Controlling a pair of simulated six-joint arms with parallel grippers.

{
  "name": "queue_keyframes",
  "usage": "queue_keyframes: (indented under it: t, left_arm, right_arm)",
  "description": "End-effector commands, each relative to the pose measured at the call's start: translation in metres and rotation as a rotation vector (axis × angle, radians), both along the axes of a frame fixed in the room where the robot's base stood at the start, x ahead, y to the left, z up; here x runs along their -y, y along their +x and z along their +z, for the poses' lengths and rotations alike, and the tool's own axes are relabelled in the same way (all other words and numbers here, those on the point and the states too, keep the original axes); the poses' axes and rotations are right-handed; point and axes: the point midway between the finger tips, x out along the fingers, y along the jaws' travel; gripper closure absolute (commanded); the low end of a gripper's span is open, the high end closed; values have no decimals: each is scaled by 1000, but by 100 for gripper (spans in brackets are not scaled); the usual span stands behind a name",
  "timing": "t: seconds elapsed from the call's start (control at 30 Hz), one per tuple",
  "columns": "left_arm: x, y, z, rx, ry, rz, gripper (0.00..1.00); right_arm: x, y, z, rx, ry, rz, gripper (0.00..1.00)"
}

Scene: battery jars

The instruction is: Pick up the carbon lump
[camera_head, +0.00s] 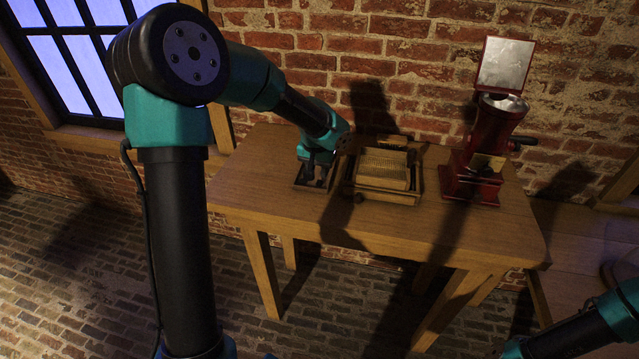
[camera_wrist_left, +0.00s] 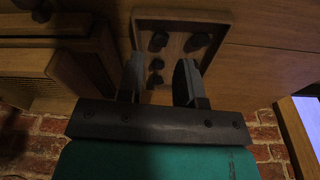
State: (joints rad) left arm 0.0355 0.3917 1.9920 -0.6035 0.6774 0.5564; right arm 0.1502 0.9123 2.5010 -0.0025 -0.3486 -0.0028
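Several dark lumps lie in a shallow wooden tray (camera_wrist_left: 184,14), which also shows on the table in the head view (camera_head: 299,187). In the left wrist view, one carbon lump (camera_wrist_left: 158,41) lies near the tray's upper left and another (camera_wrist_left: 197,42) at its right. Smaller ones (camera_wrist_left: 156,64) lie below the first. My left gripper (camera_wrist_left: 161,80) is open, its two fingers apart at the tray's near end, with no lump visibly held. In the head view the left gripper (camera_head: 316,178) points down over the tray and hides part of it. My right gripper is not in view.
A wooden box with a ribbed top (camera_head: 384,170) stands just right of the tray. A dark red grinder-like machine (camera_head: 474,170) stands farther right. The table's front (camera_head: 420,228) is clear. A brick wall rises behind the table.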

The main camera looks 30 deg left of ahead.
Motion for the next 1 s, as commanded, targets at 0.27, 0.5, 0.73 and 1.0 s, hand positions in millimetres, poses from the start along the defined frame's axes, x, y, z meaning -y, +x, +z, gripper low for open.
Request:
queue_keyframes:
  t: [0.27, 0.5, 0.73, 1.0]
  left_arm:
    - [-1, 5, -37, -4, 0, 0, 67]
    - [-1, 6, -48, -4, -1, -1, 67]
    - [-1, 6, -48, -3, -1, 0, 67]
    - [-1, 6, -47, -1, -1, 0, 79]
  right_arm:
    - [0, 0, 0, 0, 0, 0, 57]
    - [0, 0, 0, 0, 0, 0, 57]
    - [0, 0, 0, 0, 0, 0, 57]
    - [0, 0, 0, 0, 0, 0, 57]
